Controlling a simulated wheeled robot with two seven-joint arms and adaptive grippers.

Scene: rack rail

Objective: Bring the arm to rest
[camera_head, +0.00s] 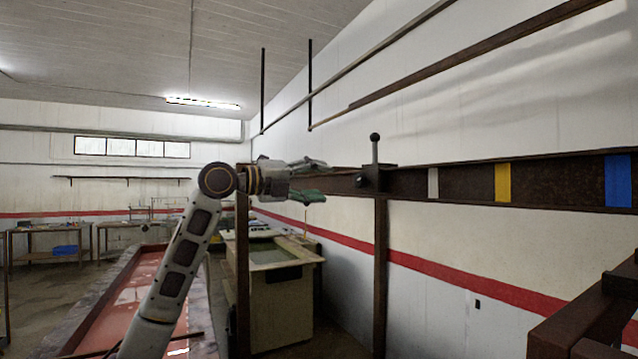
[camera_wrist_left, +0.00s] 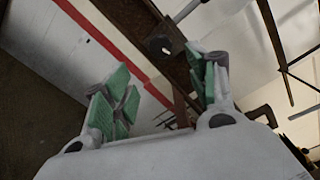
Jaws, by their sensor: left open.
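My left arm rises from the lower left in the head view, and its gripper (camera_head: 312,180) points right toward the rusty rail. The gripper is open, with its green-padded fingers apart and nothing between them; it also shows in the left wrist view (camera_wrist_left: 162,100). A dark carriage with an upright ball-topped handle (camera_head: 375,150) sits on the rail (camera_head: 465,184), a short way right of the fingertips and apart from them in the head view. The carriage also shows beyond the fingers in the wrist view (camera_wrist_left: 164,42). My right gripper is not in view.
The rail carries white (camera_head: 433,184), yellow (camera_head: 502,182) and blue (camera_head: 618,181) bands. A rusty post (camera_head: 381,270) holds it up. A beige machine (camera_head: 275,300) stands below the gripper. A dark steel frame (camera_head: 580,325) is at lower right.

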